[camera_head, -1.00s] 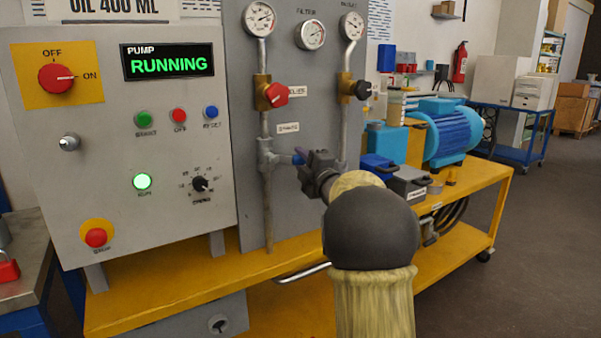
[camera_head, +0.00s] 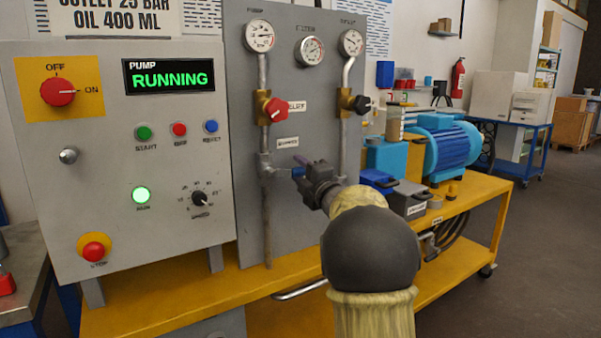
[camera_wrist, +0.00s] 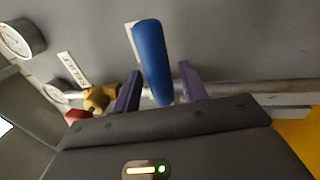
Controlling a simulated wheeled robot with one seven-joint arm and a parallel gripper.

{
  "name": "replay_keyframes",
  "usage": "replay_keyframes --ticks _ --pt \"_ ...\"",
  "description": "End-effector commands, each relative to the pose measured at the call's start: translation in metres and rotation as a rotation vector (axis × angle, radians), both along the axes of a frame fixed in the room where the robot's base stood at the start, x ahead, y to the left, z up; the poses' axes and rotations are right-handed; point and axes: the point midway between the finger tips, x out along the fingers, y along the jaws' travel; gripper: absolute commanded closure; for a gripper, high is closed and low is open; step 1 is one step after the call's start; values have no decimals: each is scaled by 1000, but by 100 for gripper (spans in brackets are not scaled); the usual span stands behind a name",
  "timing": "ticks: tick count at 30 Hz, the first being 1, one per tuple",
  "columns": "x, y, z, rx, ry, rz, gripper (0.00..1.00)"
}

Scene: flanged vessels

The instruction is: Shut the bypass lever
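The bypass lever is a blue handle. In the head view its end (camera_head: 298,172) shows at the cross pipe below the bypass label, partly hidden by my gripper (camera_head: 300,166). In the wrist view the blue lever (camera_wrist: 152,60) stands out from the grey panel, slightly tilted. My gripper (camera_wrist: 160,90) is open there, with one purple finger on each side of the lever's lower end. A gap shows on the left, and a narrower one on the right; I see no clear grip.
A red-handled valve (camera_head: 272,109) and a black-handled valve (camera_head: 356,103) sit above on the pipes. The control box (camera_head: 110,220) at left reads RUNNING. A blue motor (camera_head: 445,148) stands right on the yellow bench (camera_head: 470,195).

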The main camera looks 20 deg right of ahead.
Motion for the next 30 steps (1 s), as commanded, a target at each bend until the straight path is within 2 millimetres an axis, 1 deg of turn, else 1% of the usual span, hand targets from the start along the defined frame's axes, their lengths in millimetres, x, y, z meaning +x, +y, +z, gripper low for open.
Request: replay_keyframes --ticks 5,8,11,14,20,30 --pt "-1 -1 0 1 1 -2 57" --pt "-7 -2 -1 1 1 -2 57" --pt "-17 -4 -3 1 2 -3 57" --pt "-31 -5 -6 4 1 -3 57" --pt "-66 -11 -12 3 1 -5 57" --pt "-130 -20 -25 2 0 -5 57"
